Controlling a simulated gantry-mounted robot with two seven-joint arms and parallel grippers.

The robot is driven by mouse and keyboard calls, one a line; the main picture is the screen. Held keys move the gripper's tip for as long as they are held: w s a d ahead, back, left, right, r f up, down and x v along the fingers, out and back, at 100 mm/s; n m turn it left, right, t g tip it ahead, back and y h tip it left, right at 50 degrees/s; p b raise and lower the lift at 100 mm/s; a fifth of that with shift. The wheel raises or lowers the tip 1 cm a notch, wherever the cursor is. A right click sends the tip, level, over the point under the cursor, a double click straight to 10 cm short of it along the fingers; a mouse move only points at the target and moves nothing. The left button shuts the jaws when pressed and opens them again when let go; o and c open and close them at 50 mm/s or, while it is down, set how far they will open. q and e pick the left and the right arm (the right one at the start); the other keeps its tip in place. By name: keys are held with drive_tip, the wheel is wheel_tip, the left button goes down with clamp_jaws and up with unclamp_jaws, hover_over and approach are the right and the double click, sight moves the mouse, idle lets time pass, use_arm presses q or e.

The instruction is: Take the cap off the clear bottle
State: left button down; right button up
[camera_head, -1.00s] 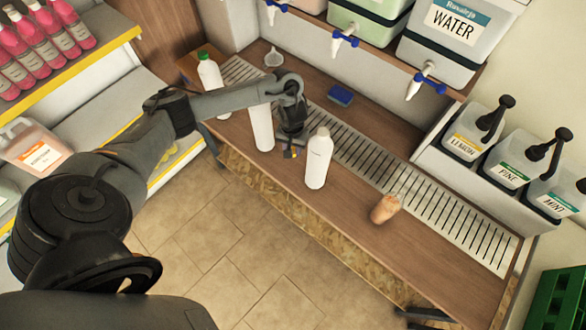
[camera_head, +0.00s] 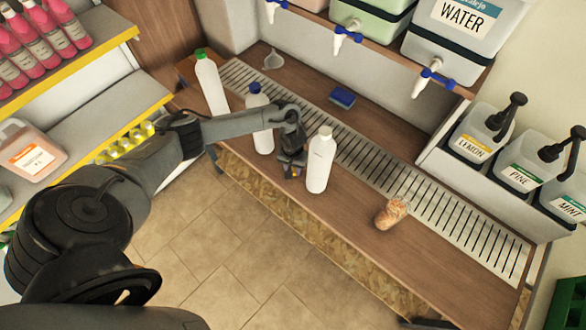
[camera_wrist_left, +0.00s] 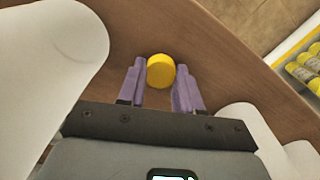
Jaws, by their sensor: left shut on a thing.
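My left gripper (camera_head: 291,172) is between two white bottles, near the table's front edge. In the left wrist view its purple fingers (camera_wrist_left: 160,88) are shut on a round yellow cap (camera_wrist_left: 161,71). I cannot make out a clear bottle under the cap; the gripper and cap hide what is below. A white bottle with a white cap (camera_head: 320,160) stands just right of the gripper. A white bottle with a blue cap (camera_head: 260,125) stands to its left, behind the forearm. A white bottle with a green cap (camera_head: 211,85) stands farther left. My right gripper is out of view.
The wooden table (camera_head: 345,222) has a slotted drain grate (camera_head: 375,152) along its back. A blue sponge (camera_head: 342,97), a funnel (camera_head: 274,60) and a crumpled orange-brown object (camera_head: 391,213) lie on it. Pump drums (camera_head: 483,135) stand at right. The front table between bottle and orange-brown object is clear.

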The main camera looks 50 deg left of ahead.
use_arm(q)
drive_tip(key=shift+f, duration=0.1)
drive_tip(key=c, duration=0.8)
unclamp_jaws()
drive_tip(key=shift+o, duration=0.2)
